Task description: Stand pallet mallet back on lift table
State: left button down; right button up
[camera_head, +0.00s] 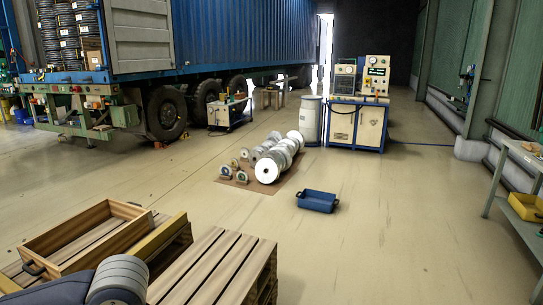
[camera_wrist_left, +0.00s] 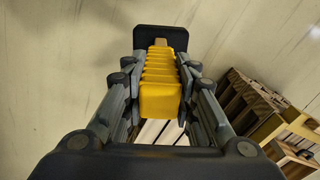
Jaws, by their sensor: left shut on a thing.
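In the left wrist view my left gripper (camera_wrist_left: 160,85) is shut around a yellow ribbed grip (camera_wrist_left: 162,98). A dark block-shaped head (camera_wrist_left: 160,36) shows beyond its far end, with a short bit of wood between them; I take this to be the pallet mallet. Bare floor shows behind it. In the head view only part of my left arm shows at the bottom left; the left gripper and the mallet are outside that picture. My right gripper is in neither view. I cannot make out a lift table for certain.
A wooden crate (camera_head: 84,238) and slatted pallets (camera_head: 215,268) fill the bottom left. White rolls (camera_head: 268,168) lie on a brown sheet mid-floor, near a blue bin (camera_head: 317,201). A workbench (camera_head: 520,160) stands at the right edge. The floor at front right is clear.

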pick_arm(q)
jog(key=c, duration=1.9)
grip_release()
grip_shut()
